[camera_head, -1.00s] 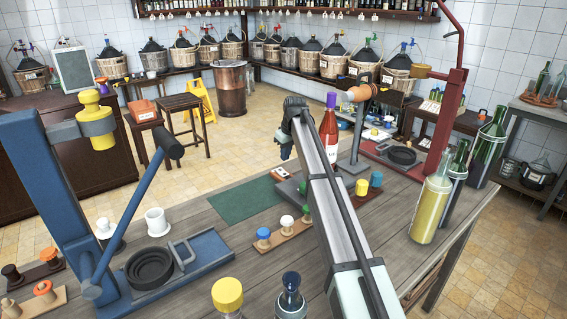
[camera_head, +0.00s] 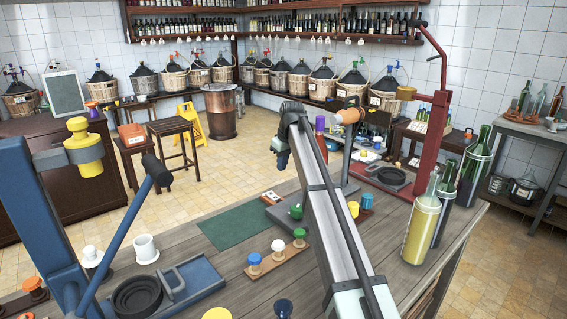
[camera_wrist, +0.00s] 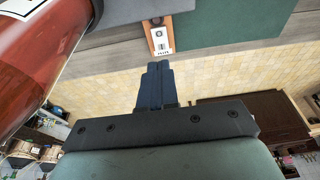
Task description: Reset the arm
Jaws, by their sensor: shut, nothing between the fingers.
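My gripper (camera_wrist: 157,84) is shut and empty in the wrist view, its dark fingers pressed together over the table's far edge. In the head view my arm reaches up from the bottom centre, with the gripper (camera_head: 281,158) hanging at its far end beyond the worktable (camera_head: 240,275). A bottle with a purple top (camera_head: 320,125) stands mostly hidden behind my arm. In the wrist view a large reddish bottle (camera_wrist: 45,55) fills the upper left, close beside the gripper. Contact cannot be told.
A blue lever corker (camera_head: 60,215) stands at the left and a red one (camera_head: 437,130) at the right. Several bottles (camera_head: 422,228) stand on the table's right side. A green mat (camera_head: 236,226) and stopper rack (camera_head: 275,258) lie left of my arm. Open floor lies beyond.

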